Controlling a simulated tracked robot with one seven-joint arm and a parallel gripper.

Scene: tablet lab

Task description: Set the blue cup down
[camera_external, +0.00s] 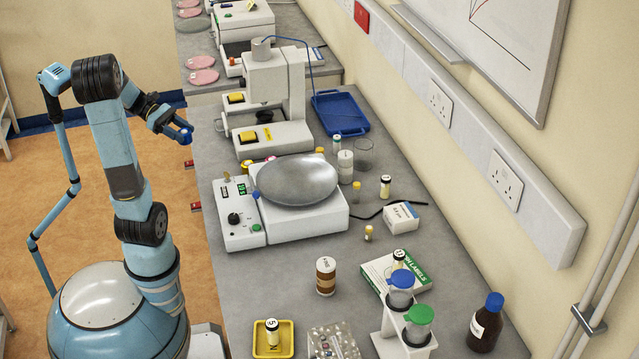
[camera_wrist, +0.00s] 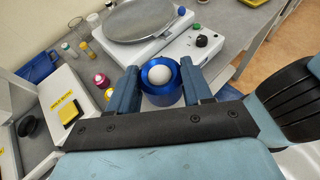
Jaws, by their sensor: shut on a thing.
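The blue cup (camera_wrist: 161,98) is between the two fingers of my gripper (camera_wrist: 159,70) in the wrist view. My gripper is shut on it. A white round thing (camera_wrist: 160,74) shows inside the cup's opening. In the external view my gripper (camera_external: 170,122) is at the upper left, and the small blue cup (camera_external: 185,137) shows at its tip. The cup is held in the air, by the left edge of the grey bench (camera_external: 222,166) in that picture. The cup's underside is hidden.
A white device with a round silver plate (camera_external: 298,180) stands on the bench, with a press-like machine (camera_external: 272,100) behind it. A blue tray (camera_external: 338,113) lies further right. Small bottles and a brown-and-white jar (camera_external: 326,276) stand around. Bare bench shows before the device (camera_external: 265,285).

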